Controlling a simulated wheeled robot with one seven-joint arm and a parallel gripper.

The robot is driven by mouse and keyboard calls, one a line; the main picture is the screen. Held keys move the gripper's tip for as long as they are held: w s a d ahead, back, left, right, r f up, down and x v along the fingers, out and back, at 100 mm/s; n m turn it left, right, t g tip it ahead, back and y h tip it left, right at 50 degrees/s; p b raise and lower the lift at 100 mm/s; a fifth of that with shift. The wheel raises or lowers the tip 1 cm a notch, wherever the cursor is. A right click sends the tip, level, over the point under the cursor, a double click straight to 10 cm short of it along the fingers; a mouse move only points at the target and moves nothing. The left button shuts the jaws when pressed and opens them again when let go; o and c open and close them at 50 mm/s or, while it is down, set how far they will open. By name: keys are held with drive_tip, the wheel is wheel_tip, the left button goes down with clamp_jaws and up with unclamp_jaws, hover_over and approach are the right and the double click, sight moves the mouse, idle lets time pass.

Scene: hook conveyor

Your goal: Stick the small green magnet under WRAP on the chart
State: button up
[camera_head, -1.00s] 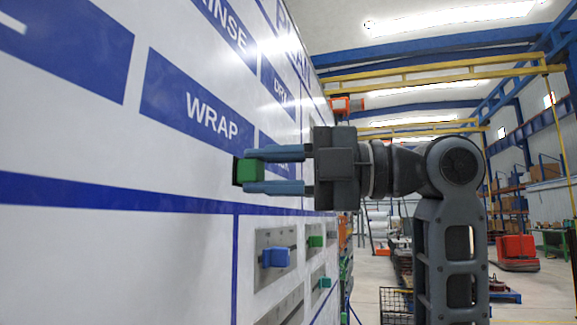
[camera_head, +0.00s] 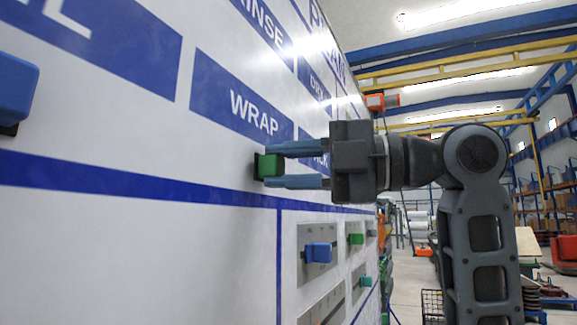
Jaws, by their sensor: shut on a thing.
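The chart (camera_head: 120,160) is a white board with blue label boxes on the left, seen at a steep angle. The WRAP label (camera_head: 240,95) is a blue box near its middle. My gripper (camera_head: 268,166) is shut on the small green magnet (camera_head: 271,165), one blue-grey finger above it and one below. The magnet's dark base faces the chart just below the lower edge of the WRAP box. I cannot tell whether it touches the board.
A thick blue line (camera_head: 130,178) runs across the chart below the magnet. Under it, slotted panels carry a blue knob (camera_head: 318,253) and a green knob (camera_head: 355,239). A blue block (camera_head: 14,90) sticks out at the far left.

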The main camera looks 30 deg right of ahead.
drive_tip(key=shift+w+a, duration=0.2)
drive_tip(key=shift+w, duration=0.05)
idle(0.5)
drive_tip(key=o, duration=1)
drive_tip(key=shift+b+v, duration=0.95)
drive_tip(key=shift+v, duration=3)
